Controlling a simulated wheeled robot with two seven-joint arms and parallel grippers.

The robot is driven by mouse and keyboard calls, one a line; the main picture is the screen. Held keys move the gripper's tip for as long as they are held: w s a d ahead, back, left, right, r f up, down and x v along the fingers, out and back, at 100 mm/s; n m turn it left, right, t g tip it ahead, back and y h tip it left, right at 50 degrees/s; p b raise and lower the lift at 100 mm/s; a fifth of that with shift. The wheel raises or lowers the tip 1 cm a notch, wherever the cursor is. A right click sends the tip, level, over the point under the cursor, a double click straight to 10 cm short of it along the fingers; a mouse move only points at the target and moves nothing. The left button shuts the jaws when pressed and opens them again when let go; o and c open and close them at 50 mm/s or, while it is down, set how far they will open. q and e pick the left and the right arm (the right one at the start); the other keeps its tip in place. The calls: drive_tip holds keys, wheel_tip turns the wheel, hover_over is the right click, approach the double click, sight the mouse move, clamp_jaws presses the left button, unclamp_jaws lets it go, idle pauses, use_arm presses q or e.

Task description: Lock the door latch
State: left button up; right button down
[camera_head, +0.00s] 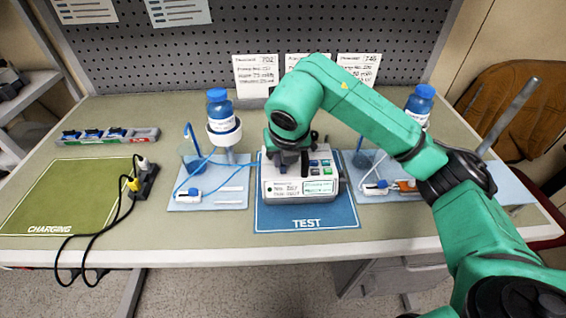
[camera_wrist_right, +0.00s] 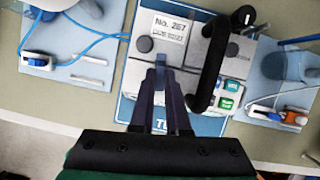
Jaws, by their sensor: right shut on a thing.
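The infusion pump (camera_head: 298,188) stands on the blue TEST mat (camera_head: 305,218) in the middle of the bench. In the wrist view the pump (camera_wrist_right: 185,60) shows a "No. 267" label, two round dark knobs and a black carry handle (camera_wrist_right: 209,68). My right gripper (camera_head: 290,160) points down at the pump's left part. In the wrist view its fingers (camera_wrist_right: 160,70) are close together, left of the carry handle, shut on a small part there that looks like the door latch. The fingers hide most of that part. My left gripper is not in view.
Trays with tubing stand left (camera_head: 208,190) and right (camera_head: 368,182) of the pump. A blue-capped bottle (camera_head: 220,108) stands above the left tray. A power strip (camera_head: 143,180) with black cables lies by the green CHARGING mat (camera_head: 70,200). That mat is mostly clear.

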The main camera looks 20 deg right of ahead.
drive_tip(key=shift+m+h+b, duration=0.3)
drive_tip(key=shift+m+h, duration=0.1)
drive_tip(key=shift+m, duration=0.4)
drive_tip(key=c, duration=0.9)
unclamp_jaws()
drive_tip(key=p+v, duration=0.1)
drive_tip(key=v, duration=1.3)
drive_tip(key=shift+r, duration=0.35)
drive_tip(key=shift+s, duration=0.1)
